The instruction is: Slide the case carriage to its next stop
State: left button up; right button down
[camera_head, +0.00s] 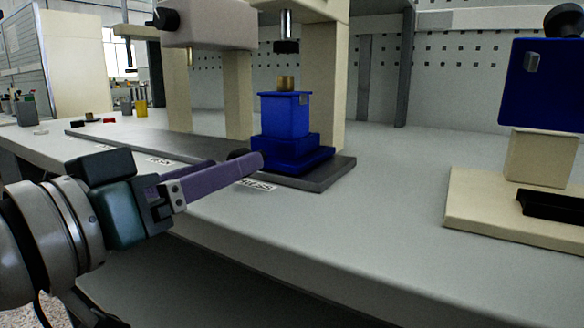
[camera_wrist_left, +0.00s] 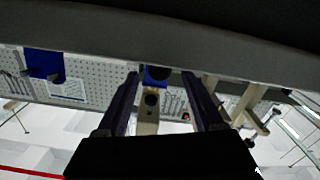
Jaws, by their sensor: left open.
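The case carriage (camera_head: 285,140) is a stepped blue block on a dark grey track (camera_head: 325,178), at the track's right end. It stands under a press ram and carries a small brass-coloured case (camera_head: 286,83). A black knob (camera_head: 238,154) shows at its left front. My left gripper (camera_head: 250,162), with purple fingers, is open at the carriage's lower left front, its fingertips close to the knob. In the left wrist view the blue carriage (camera_wrist_left: 154,75) with a dark round knob appears between the two fingers. Contact cannot be told. My right gripper is not in view.
A press head (camera_head: 208,24) on cream posts stands over the track further left. White labels (camera_head: 256,186) lie along the track's front edge. A blue machine on a cream base (camera_head: 480,205) stands at the right. The bench between is clear.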

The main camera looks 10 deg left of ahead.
aim_at(277, 150)
pick_arm(q)
jog(key=shift+b+x, duration=0.35)
jog(key=shift+x, duration=1.6)
jog(key=shift+c, duration=0.3)
grip_shut()
